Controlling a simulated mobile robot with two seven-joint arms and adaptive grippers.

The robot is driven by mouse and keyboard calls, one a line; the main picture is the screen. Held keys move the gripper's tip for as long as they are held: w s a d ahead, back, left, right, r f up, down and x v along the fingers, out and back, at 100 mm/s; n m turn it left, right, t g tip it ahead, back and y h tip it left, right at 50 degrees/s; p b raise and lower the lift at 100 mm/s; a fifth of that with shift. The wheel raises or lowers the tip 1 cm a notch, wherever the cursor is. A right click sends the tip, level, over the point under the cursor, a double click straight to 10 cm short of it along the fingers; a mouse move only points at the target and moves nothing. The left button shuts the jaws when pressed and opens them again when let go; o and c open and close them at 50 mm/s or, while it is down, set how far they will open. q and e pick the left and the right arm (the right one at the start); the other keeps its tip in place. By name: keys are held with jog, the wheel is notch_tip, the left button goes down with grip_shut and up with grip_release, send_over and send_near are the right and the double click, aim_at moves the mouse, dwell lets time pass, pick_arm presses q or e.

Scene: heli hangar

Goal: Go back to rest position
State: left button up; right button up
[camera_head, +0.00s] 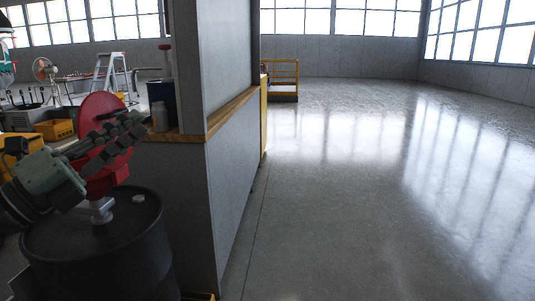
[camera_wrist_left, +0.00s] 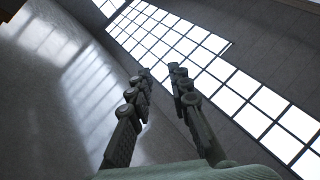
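My left gripper (camera_head: 112,138) comes in from the left in the head view. It is raised in front of a red round-headed device (camera_head: 101,108) above a dark barrel. In the left wrist view its two fingers (camera_wrist_left: 161,78) stand apart with nothing between them, so it is open and empty. Beyond them are only floor, wall and windows. My right gripper is in neither view.
A dark barrel (camera_head: 95,250) stands at the lower left, with a small white piece (camera_head: 138,198) on top. A grey partition (camera_head: 225,180) with a wooden ledge rises beside it. Open shiny floor (camera_head: 370,200) fills the right. A yellow railed platform (camera_head: 282,80) stands farther back.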

pick_arm(q)
jog(key=w+a+f+n+t+y, duration=0.4)
jog(key=a+f+n+y, duration=0.95)
jog(key=n, duration=0.65)
jog(key=s+a+f+n+g+y, duration=0.1)
jog(key=s+f+n+g+y, duration=0.15)
jog(key=f, duration=0.75)
jog(key=s+a+f+n+g+y, duration=0.1)
jog(key=f+n+g+y, duration=0.25)
jog(key=f, duration=0.65)
jog(key=s+d+f+n+g+h, duration=0.1)
jog(key=s+d+f+g, duration=0.2)
jog(key=s+f, duration=0.4)
jog(key=s+d+f+n+g+h+p, duration=0.1)
jog(key=s+d+f+g, duration=0.3)
jog(key=s+f, duration=0.4)
jog(key=s+d+f+n+g+h, duration=0.2)
jog(key=s+d+f+g, duration=0.2)
jog(key=s+f, duration=0.4)
notch_tip(320, 180, down, 3)
jog(key=shift+r+g, duration=0.15)
jog(key=shift+g, duration=0.35)
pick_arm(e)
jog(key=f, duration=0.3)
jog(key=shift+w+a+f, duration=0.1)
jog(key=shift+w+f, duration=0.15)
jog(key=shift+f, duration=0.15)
